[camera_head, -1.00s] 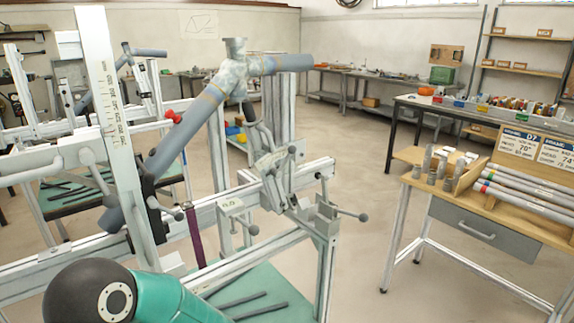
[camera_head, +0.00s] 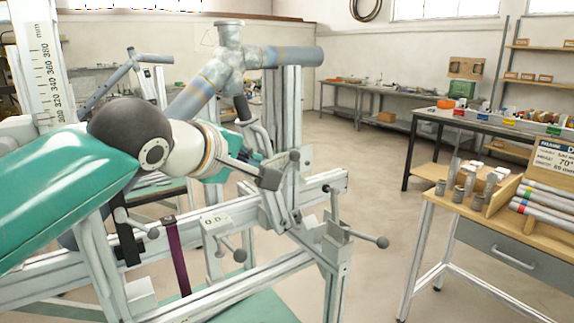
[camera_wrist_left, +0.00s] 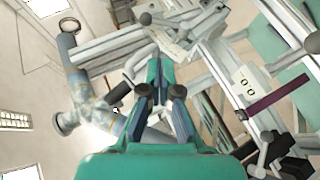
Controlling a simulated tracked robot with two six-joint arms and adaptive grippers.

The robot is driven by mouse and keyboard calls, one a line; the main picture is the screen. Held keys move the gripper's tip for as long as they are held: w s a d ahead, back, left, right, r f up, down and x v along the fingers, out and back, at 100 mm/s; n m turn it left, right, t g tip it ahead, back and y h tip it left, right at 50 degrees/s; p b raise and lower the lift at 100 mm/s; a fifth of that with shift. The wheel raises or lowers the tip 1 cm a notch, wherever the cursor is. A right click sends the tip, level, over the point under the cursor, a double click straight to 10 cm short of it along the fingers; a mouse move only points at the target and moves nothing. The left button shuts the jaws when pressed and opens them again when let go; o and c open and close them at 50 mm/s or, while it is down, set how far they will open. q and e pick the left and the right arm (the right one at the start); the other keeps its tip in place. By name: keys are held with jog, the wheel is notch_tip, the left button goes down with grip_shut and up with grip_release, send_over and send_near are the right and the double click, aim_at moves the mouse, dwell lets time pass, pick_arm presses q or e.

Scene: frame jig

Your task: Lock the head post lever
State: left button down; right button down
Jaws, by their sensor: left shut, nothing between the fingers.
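The grey frame tubes (camera_head: 205,85) meet at a head tube (camera_head: 229,38), held in the jig beside the upright head post (camera_head: 284,115). A lever with a dark ball knob (camera_head: 294,156) is at the carriage low on this post. My left gripper (camera_head: 262,160) is close to this carriage and lever; whether it touches them cannot be told. In the left wrist view, its two fingers (camera_wrist_left: 160,65) are together with nothing between them, pointing toward the jig's clamp parts. My arm and wrist hide part of the frame's lower tube. My right gripper is not in view.
A jig rail (camera_head: 225,275) runs beneath my arm. A wooden bench (camera_head: 440,200) stands right, with open floor between.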

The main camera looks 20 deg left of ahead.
pick_arm(q)
jog(key=shift+w+d, duration=0.15)
jog(key=p, duration=0.3)
send_near(289, 164)
jog(key=x, duration=0.7)
jog(key=shift+w+f, duration=0.1)
jog(key=shift+f, duration=0.15)
jog(key=g+p, duration=0.1)
jog(key=p, duration=0.1)
jog(key=w+m+g+y+p, duration=0.1)
jog(key=p, duration=0.2)
jog(key=shift+d+r, duration=0.15)
jog(key=shift+d, duration=0.2)
jog(key=shift+f, duration=0.25)
